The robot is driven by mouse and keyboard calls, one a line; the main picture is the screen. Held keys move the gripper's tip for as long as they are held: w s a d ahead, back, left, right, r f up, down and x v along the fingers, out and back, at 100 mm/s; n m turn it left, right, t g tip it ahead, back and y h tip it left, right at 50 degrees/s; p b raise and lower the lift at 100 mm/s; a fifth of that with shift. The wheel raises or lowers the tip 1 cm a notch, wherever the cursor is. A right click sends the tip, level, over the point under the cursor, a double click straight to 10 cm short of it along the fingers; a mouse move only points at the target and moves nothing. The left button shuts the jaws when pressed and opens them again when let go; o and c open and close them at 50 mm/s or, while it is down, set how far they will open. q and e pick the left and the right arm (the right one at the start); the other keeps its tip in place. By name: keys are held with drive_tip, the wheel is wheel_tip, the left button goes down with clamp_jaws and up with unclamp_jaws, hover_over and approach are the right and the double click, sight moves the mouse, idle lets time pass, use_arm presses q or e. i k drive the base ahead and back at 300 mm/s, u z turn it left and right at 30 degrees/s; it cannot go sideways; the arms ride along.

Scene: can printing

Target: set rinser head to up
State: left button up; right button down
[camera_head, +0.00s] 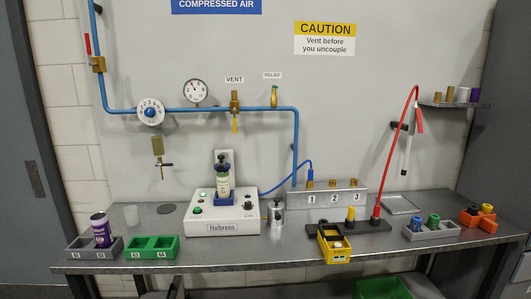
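A small brass fitting (158,147) on the back wall, left of centre, carries a dark, roughly level nozzle piece (163,165) at its lower end. It looks like the rinser, but no label names it. Whether its head points up or down is too small to tell. A dark round disc (167,209) lies on the bench below it. Neither of my grippers can be made out in the head view, and nothing touches the fitting.
The steel bench (290,238) holds a white machine (222,217) with a bottle in it, a grey tray (82,253), a green tray (152,254) and a yellow bin (335,252). Blue pipe (200,110) with valves runs above. A red hose (389,160) hangs at the right.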

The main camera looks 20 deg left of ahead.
sight(221, 165)
drive_tip(key=z, duration=0.15)
drive_tip(key=i, duration=0.85)
drive_tip(key=u, duration=0.7)
drive_tip(key=i, duration=0.6)
drive_tip(key=u, duration=0.5)
